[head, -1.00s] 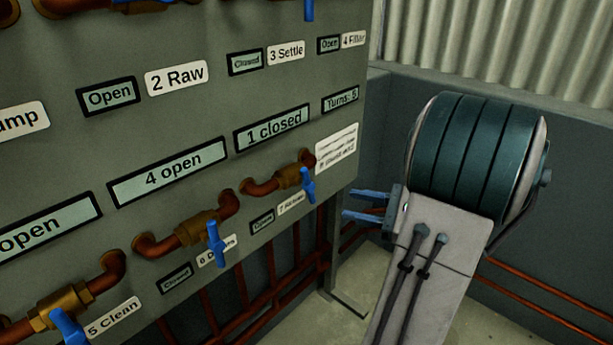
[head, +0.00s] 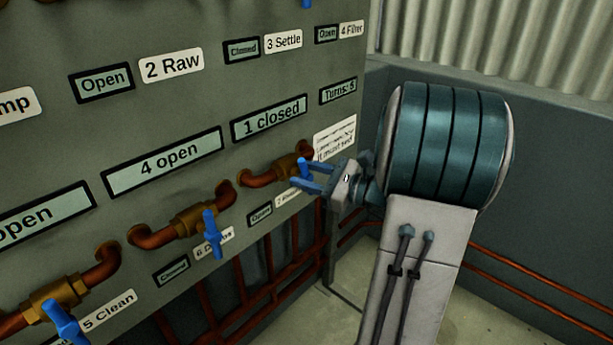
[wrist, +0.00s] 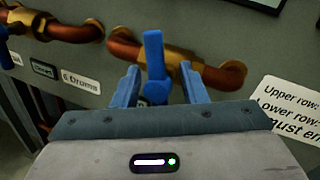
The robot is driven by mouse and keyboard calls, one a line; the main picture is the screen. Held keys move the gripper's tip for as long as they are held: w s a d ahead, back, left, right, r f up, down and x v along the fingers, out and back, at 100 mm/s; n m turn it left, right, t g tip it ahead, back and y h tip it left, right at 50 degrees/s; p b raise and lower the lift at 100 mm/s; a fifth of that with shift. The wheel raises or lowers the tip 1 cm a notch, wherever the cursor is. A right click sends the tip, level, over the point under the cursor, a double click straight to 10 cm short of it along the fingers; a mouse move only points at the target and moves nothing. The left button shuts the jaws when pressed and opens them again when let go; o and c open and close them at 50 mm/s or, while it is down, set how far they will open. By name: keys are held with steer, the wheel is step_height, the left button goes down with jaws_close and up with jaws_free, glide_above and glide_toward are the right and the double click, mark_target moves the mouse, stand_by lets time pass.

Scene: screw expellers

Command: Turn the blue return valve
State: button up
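The blue return valve handle (head: 304,165) is at the right end of the panel's lower pipe row, on a brass valve body above a partly hidden label starting with 7. In the wrist view the handle (wrist: 154,52) points upward between my two blue fingers. My gripper (head: 298,177) is open, with one finger on each side of the handle; it also shows in the wrist view (wrist: 160,72). A gap shows on both sides of the handle, so the fingers look apart from it. The handle's lower part is close to the gripper body.
The valves for 6 Drums (head: 211,235) and 5 Clean (head: 66,322) sit to the left on the same row. A white instruction card (head: 334,138) is right of the return valve. Displays above read "4 open", "1 closed" and "Turns: 5". Red pipes run below.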

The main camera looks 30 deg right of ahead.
steer(key=shift+w+a, duration=0.1)
steer(key=shift+w, duration=0.05)
jaws_close()
